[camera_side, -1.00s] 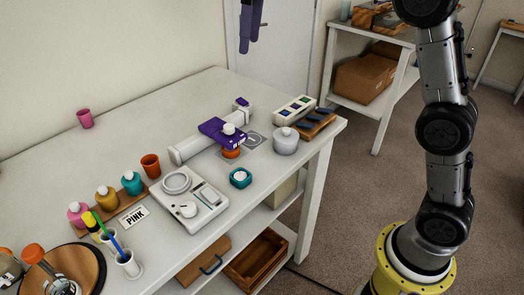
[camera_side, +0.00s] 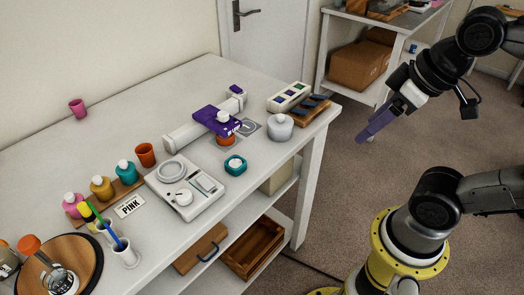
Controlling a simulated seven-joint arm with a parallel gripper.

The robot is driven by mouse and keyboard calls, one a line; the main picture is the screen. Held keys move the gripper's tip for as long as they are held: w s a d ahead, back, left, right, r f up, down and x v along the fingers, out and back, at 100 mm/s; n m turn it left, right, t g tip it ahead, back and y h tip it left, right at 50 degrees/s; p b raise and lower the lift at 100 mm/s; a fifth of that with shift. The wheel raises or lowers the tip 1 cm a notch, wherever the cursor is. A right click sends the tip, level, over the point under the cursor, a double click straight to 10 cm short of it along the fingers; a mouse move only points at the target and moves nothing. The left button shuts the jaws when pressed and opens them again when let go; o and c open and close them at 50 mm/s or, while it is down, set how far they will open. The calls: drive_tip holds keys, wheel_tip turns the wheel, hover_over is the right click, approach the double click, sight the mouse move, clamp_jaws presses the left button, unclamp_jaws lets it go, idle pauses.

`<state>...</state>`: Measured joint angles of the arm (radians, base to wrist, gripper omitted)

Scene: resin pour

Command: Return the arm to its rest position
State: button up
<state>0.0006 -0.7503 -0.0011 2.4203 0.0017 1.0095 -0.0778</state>
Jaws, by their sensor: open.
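My gripper (camera_side: 376,121) has purple fingers and hangs in the air to the right of the white table (camera_side: 205,95), clear of its edge. It points down and left and holds nothing that I can see. My arm is folded above its yellow base ring at the right side of the picture.
On the table are a white scale (camera_side: 187,188), a purple device (camera_side: 217,120) on a white rail, a teal-rimmed jar (camera_side: 235,165), a white jar (camera_side: 279,127), orange (camera_side: 145,155) and pink (camera_side: 77,108) cups, and several bottles. A shelf (camera_side: 385,22) stands behind my gripper. Carpet around my base is clear.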

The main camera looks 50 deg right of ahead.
drive_tip(key=shift+w+f+m, duration=0.25)
drive_tip(key=shift+f+m, duration=0.15)
drive_tip(key=shift+f, duration=0.65)
